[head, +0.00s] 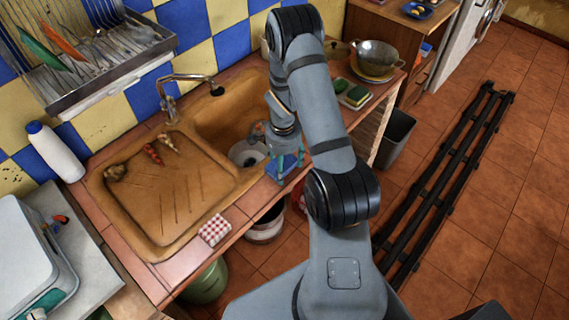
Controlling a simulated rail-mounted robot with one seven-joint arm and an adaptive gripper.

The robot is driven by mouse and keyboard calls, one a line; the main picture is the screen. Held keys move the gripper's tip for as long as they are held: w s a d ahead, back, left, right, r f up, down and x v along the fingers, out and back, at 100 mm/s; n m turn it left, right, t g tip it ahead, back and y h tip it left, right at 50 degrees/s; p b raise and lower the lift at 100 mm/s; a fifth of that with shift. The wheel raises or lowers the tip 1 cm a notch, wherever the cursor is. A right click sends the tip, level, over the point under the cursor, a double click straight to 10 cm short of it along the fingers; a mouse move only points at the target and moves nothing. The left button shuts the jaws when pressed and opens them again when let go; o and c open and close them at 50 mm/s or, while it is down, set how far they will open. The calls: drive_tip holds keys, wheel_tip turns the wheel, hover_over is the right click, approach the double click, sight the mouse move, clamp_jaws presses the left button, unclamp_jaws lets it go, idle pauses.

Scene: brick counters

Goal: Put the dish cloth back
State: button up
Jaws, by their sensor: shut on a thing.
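My gripper (286,168) is at the front edge of the counter, just right of the sink basin, pointing down. It is shut on a blue cloth (276,173), which is small here and partly hidden by the fingers. A red-and-white checked cloth (215,230) lies folded at the counter's front edge, left of my gripper and apart from it. The sink (228,112) has a drainboard on its left, and a pot (247,153) stands in its basin beside my gripper.
A sponge (356,95) lies behind my arm, near a colander (376,58). Small items (154,153) lie on the drainboard. A white bottle (55,150) stands left of the sink. A dish rack (110,65) hangs above. Buckets (265,228) stand below the counter.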

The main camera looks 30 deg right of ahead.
sight(284, 167)
drive_tip(key=shift+f+b, duration=0.35)
drive_tip(key=shift+b, duration=0.2)
drive_tip(key=o, duration=1.1)
drive_tip(key=shift+r, duration=0.15)
drive_tip(key=shift+r+p, duration=0.55)
drive_tip(key=shift+p, duration=0.05)
wheel_tip(284, 167, up, 11)
drive_tip(key=b, duration=0.1)
drive_tip(key=shift+s+a+r, duration=0.15)
drive_tip(key=shift+s+a, duration=0.05)
